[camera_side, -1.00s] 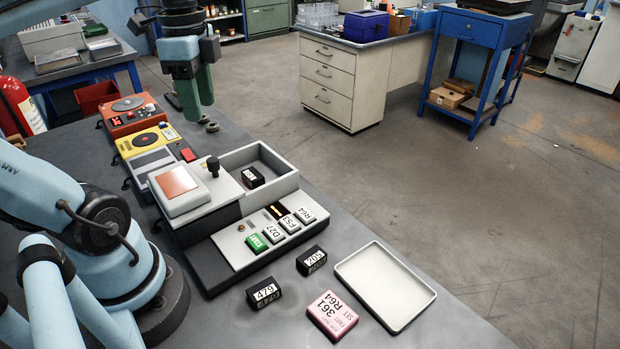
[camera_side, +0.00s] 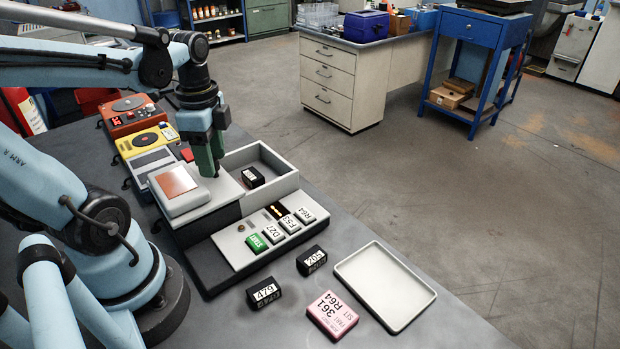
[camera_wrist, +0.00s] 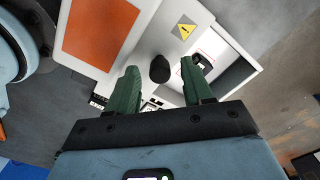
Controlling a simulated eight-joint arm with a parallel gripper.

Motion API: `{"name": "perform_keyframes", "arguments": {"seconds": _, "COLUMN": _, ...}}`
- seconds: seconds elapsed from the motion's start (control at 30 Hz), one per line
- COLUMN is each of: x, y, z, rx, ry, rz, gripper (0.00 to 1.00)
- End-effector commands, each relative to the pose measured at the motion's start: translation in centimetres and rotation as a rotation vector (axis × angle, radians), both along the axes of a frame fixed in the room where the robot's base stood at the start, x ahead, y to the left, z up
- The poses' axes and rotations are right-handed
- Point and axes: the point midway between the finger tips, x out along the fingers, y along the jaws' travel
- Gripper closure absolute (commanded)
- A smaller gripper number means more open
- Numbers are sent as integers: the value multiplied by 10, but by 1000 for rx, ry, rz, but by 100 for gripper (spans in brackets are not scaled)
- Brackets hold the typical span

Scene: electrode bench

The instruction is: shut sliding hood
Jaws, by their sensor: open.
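The sliding hood (camera_side: 178,190) is a pale box with an orange-red window on the left part of the grey machine. In the wrist view the hood (camera_wrist: 100,28) fills the upper left, with a yellow warning sign beside it. A dark knob (camera_wrist: 160,68) stands on the hood plate. My gripper (camera_side: 211,172) is over the knob, fingers pointing down and hiding most of it. In the wrist view the open fingers (camera_wrist: 161,84) are on either side of the knob, with gaps. The chamber (camera_side: 283,163) to the right is uncovered and holds a black labelled block (camera_side: 252,177).
The front panel has a green key (camera_side: 257,243) and several white labelled keys. Two black blocks (camera_side: 264,292) (camera_side: 311,260), a pink card block (camera_side: 332,315) and an empty tray (camera_side: 386,286) lie in front. Orange (camera_side: 131,115) and yellow (camera_side: 146,139) devices stand behind.

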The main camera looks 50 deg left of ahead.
Motion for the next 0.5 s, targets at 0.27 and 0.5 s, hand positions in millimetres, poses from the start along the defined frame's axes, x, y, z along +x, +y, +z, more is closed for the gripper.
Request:
{"name": "perform_keyframes", "arguments": {"seconds": 0.27, "x": 0, "y": 0, "z": -3, "rx": 0, "ry": 0, "rz": 0, "gripper": 49}}
{"name": "perform_keyframes", "arguments": {"seconds": 0.5, "x": 0, "y": 0, "z": -3, "rx": 0, "ry": 0, "rz": 0, "gripper": 72}}
